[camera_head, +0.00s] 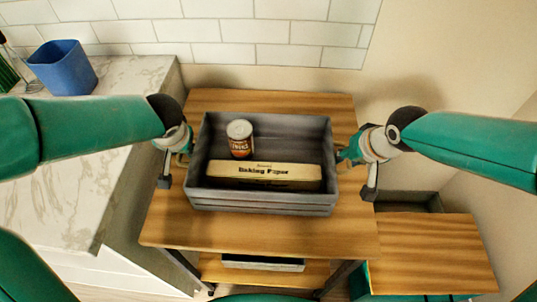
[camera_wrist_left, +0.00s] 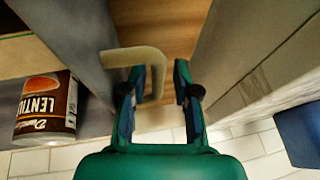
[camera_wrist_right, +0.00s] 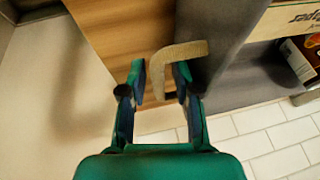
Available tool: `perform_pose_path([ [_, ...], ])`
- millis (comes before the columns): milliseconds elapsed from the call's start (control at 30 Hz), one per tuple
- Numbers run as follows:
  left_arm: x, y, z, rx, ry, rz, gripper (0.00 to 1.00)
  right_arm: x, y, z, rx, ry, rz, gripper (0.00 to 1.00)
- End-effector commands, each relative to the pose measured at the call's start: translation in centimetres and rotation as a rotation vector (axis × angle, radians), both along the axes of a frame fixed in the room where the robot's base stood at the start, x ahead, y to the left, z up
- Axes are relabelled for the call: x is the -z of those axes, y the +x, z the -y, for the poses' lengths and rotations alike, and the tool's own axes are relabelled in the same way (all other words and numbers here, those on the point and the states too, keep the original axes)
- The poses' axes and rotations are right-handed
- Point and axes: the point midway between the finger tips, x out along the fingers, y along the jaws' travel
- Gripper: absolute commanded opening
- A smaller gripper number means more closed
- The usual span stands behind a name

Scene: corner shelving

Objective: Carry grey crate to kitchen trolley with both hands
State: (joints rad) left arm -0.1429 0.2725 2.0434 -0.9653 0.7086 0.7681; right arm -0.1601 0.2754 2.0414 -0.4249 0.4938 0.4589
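The grey crate (camera_head: 262,203) sits on a wooden-topped unit (camera_head: 262,233) with a lower shelf. I cannot tell whether this unit is the kitchen trolley. The crate holds a Baking Paper box (camera_head: 263,170) and a lentil can (camera_head: 240,138), also in the left wrist view (camera_wrist_left: 47,108). My left gripper (camera_wrist_left: 158,88) is open, with the crate's left handle (camera_wrist_left: 150,58) between its fingers. My right gripper (camera_wrist_right: 159,85) is open, with the right handle (camera_wrist_right: 180,52) between its fingers. In the head view, my left gripper (camera_head: 186,160) and right gripper (camera_head: 346,155) flank the crate.
A marble counter (camera_head: 75,180) with a blue container (camera_head: 63,68) stands at the left. A tiled wall (camera_head: 230,40) closes the back. A lower wooden surface (camera_head: 435,250) and another grey box (camera_head: 408,201) are at the right. Bare wood lies before the crate.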

Motion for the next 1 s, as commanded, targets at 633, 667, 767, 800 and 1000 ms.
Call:
perform_pose_path([
  [633, -4.4, -1.6, 1.0, 0.001, -0.002, 0.007, 0.36, 0.0, 0.0, 0.0, 0.000, 0.000, 0.000, 0.36],
  [667, -4.9, -1.9, 1.1, 0.002, -0.003, 0.008, 0.36, 0.0, 0.0, 0.0, 0.000, 0.000, 0.000, 0.36],
  [767, -6.8, -2.7, 1.5, 0.002, -0.003, 0.008, 0.36, 0.0, 0.0, 0.0, 0.000, 0.000, 0.000, 0.36],
  [800, -7.5, -3.0, 1.6, 0.003, -0.001, 0.006, 0.36, 0.0, 0.0, 0.0, 0.000, 0.000, 0.000, 0.36],
  [1000, -10.0, -4.1, 2.1, 0.001, -0.002, 0.003, 0.36, 0.0, 0.0, 0.0, 0.000, 0.000, 0.000, 0.36],
])
